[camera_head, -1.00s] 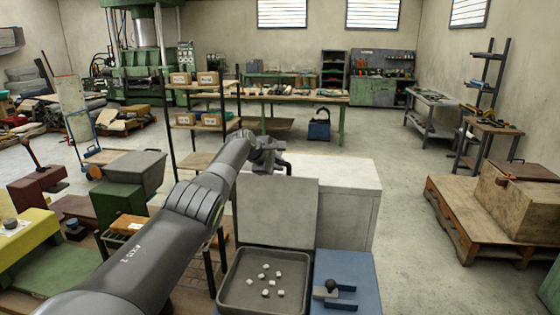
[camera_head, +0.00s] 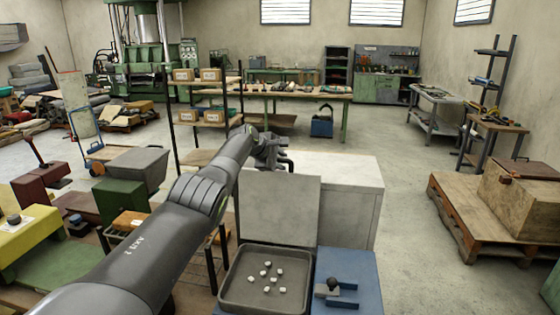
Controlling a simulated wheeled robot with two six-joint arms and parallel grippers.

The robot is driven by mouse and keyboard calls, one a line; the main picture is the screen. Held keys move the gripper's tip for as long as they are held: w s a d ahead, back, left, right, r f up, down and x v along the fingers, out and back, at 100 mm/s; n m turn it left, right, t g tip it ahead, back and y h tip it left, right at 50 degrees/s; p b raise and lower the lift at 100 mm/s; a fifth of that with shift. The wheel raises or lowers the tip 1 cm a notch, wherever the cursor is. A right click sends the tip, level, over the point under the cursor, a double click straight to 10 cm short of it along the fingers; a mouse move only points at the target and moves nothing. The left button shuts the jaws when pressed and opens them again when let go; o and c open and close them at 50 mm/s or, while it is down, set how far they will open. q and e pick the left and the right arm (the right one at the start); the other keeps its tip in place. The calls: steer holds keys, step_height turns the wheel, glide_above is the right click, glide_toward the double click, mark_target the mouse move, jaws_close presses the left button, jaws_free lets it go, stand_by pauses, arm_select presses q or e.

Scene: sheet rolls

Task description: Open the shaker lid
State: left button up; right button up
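The shaker is a low unit with a dark grey open-topped tray (camera_head: 240,290) at the bottom centre. Several small white blocks lie on the tray floor. A flat grey panel, which looks like the shaker lid (camera_head: 279,212), stands upright along the tray's back edge. My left gripper (camera_head: 286,164) is at the far end of the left arm, by the lid's top edge. It is small and dark, and I cannot tell whether its fingers are open or touching the lid. My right gripper is not in view.
A blue base with a black knob (camera_head: 332,284) sits right of the tray. A white cabinet (camera_head: 345,190) stands behind the lid. A shelf rack and green machine parts crowd the left. A wooden pallet (camera_head: 462,238) is at the right, with open floor between.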

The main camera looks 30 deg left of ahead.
arm_select(q)
steer(key=shift+s+f, duration=0.2)
steer(key=shift+f, duration=0.2)
steer(key=shift+s+a+r, duration=0.15)
steer(key=shift+s+r, duration=0.2)
steer(key=shift+r, duration=0.2)
steer(key=shift+s+a+r, duration=0.15)
steer(key=shift+s+r, duration=0.15)
steer(key=shift+s, duration=0.15)
steer(key=b+v, duration=0.6)
steer(key=v, duration=0.9)
steer(key=shift+r, duration=0.3)
steer(key=shift+w, duration=0.1)
